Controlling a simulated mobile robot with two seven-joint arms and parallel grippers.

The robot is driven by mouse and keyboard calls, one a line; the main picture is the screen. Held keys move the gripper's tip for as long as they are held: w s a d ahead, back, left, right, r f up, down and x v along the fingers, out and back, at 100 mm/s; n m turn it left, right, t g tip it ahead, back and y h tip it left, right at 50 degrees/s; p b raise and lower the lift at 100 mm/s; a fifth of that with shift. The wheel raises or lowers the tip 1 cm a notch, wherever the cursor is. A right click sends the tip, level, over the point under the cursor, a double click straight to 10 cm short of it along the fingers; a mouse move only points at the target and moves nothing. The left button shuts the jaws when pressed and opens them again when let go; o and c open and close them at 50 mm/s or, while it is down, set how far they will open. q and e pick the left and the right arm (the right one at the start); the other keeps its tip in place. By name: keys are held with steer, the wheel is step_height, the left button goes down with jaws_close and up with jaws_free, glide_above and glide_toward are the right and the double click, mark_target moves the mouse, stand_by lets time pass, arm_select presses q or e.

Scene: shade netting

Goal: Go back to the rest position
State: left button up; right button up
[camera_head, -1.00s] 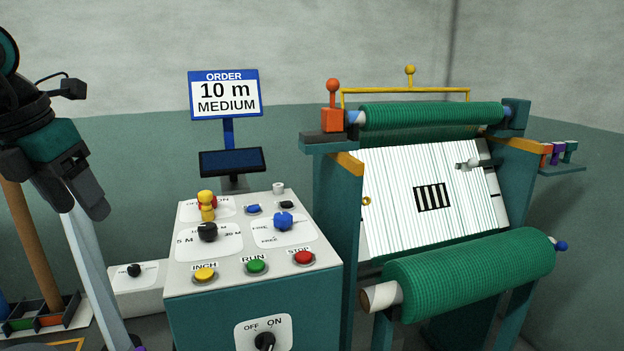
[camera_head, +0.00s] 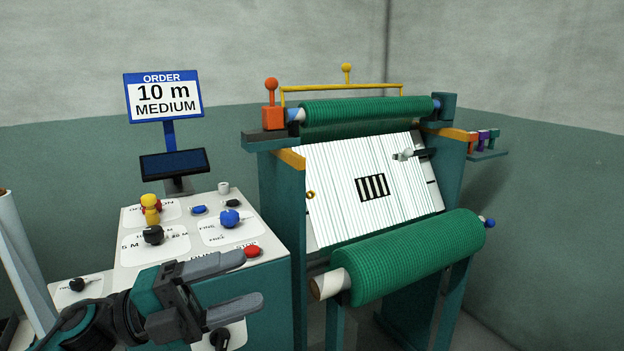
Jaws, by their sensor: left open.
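My left gripper (camera_head: 252,281) is in the lower left of the head view, in front of the control console (camera_head: 270,285). Its two fingers point right and are spread apart with nothing between them. It hides the inch and run buttons and part of the lower ON/OFF switch (camera_head: 222,340). The red stop button (camera_head: 252,251) shows just above the upper finger; I cannot tell if they touch. My right gripper is not in view.
The netting machine (camera_head: 280,205) stands to the right with green rolls above (camera_head: 365,109) and below (camera_head: 415,255) a white striped board (camera_head: 335,190). An order sign (camera_head: 164,96) reads 10 m MEDIUM. Open wall and floor lie at the far right.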

arm_select(q)
steer(key=w+a+f+n+t+y, duration=0.1)
steer(key=a+f+n+t+y, duration=0.2)
steer(key=f+n+t+y, duration=0.6)
steer(key=w+a+f+n+t+y, duration=0.15)
steer(key=f+n+t, duration=0.35)
steer(key=n, duration=0.8)
steer(key=s+a+f+n+g+y, duration=0.1)
steer(key=s+f+n+g+y, duration=0.3)
steer(key=s+f, duration=0.3)
steer(key=s+a+f+n+g+y, duration=0.2)
steer(key=s+f, duration=0.5)
steer(key=f, duration=0.7)
steer(key=shift+s+f+n+g+y, duration=0.25)
steer(key=shift+n+g+y, duration=0.6)
steer(key=shift+n+g, duration=0.3)
